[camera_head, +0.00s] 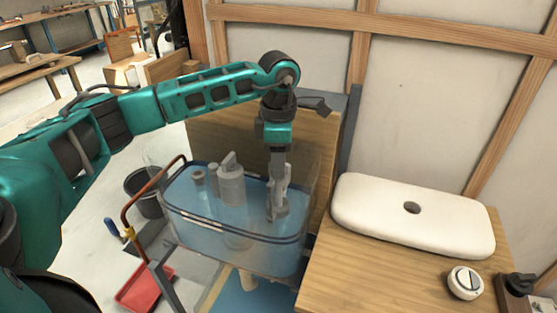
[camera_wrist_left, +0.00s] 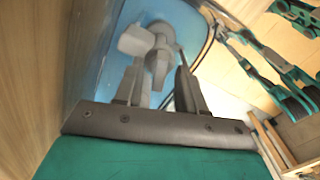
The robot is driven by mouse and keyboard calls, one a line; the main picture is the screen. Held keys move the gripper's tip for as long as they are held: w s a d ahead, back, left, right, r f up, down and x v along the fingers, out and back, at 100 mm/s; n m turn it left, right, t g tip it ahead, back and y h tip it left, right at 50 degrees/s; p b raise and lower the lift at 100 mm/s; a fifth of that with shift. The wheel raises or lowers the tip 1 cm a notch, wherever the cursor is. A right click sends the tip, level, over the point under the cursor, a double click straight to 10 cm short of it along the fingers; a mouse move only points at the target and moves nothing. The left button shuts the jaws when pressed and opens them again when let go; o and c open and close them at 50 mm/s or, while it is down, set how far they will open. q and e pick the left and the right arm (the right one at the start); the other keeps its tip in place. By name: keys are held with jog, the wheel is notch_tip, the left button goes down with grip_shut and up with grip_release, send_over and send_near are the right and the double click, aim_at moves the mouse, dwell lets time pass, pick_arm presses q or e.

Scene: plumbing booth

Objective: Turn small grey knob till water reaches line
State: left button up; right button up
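A clear tank (camera_head: 222,238) of blue water stands left of the bench. A grey cylindrical valve (camera_head: 231,185) rises in its middle. My left gripper (camera_head: 277,208) points down into the tank's right side. In the left wrist view its two dark fingers (camera_wrist_left: 160,72) stand apart on either side of a grey fitting (camera_wrist_left: 157,58), apparently the one with the small knob. I cannot tell whether the fingers touch it. Dark and pale bands run along the tank's near wall; I cannot tell which is the line. My right gripper is out of view.
A white tank lid (camera_head: 400,215) with a hole lies on the wooden bench (camera_head: 365,280). A round white button (camera_head: 465,282) is near it. A black bucket (camera_head: 146,195) and a red tray (camera_head: 143,288) stand on the floor left of the tank. A wooden panel rises behind the tank.

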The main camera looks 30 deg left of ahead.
pick_arm(q)
notch_tip(320, 180, up, 13)
dwell(0.3)
jog(key=shift+f, duration=0.2)
dwell(0.3)
